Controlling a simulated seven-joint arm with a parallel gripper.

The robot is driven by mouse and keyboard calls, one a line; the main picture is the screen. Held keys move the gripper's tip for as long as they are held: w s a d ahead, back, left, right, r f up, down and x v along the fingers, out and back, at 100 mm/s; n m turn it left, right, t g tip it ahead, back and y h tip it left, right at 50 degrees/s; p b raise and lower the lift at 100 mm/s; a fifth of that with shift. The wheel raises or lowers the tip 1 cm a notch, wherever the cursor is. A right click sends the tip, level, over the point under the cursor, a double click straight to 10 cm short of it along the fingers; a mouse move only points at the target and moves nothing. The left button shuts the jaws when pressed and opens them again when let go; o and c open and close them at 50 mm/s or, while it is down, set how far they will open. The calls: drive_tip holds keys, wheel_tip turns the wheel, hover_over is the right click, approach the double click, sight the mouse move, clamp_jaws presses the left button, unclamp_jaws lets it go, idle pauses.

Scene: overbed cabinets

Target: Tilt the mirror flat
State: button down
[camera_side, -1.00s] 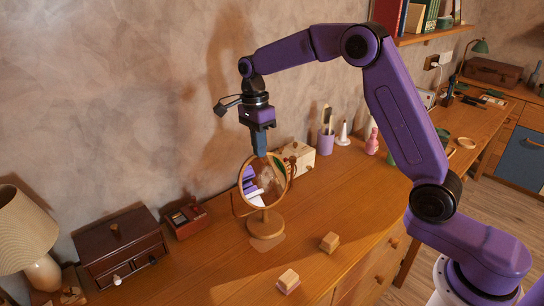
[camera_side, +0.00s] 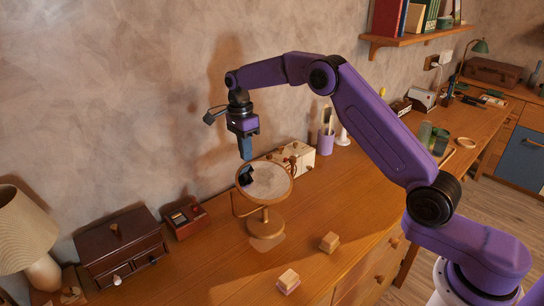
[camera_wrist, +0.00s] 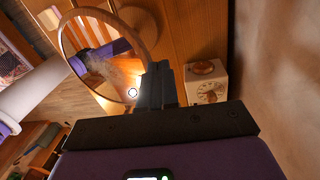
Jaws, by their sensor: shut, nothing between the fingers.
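The round mirror (camera_side: 272,181) has a wooden rim and stands on a wooden base (camera_side: 266,224) on the desk. It leans well back, its glass facing largely upward but still at a slant. My gripper (camera_side: 246,156) is shut and empty, pointing down at the rim's back-left edge. In the wrist view the shut fingertips (camera_wrist: 160,72) are beside the rim of the mirror (camera_wrist: 103,62), which reflects purple arm parts. I cannot tell whether the fingers touch the rim.
A cream box-shaped clock (camera_wrist: 206,84) stands close behind the mirror. A dark wooden drawer box (camera_side: 118,247) and a small red-brown box (camera_side: 187,220) are to the left. Small blocks (camera_side: 329,242) (camera_side: 288,281) lie in front. A purple cup (camera_side: 326,142) stands behind right.

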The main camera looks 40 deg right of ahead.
drive_tip(key=shift+w+f, duration=0.2)
drive_tip(key=shift+f, duration=0.25)
drive_tip(key=shift+w+f, duration=0.2)
drive_tip(key=shift+f, duration=0.25)
wheel_tip(320, 180, up, 12)
drive_tip(key=w, duration=0.1)
drive_tip(key=shift+w+f, duration=0.2)
drive_tip(key=shift+w, duration=0.05)
idle(0.6)
drive_tip(key=shift+d+r, duration=0.1)
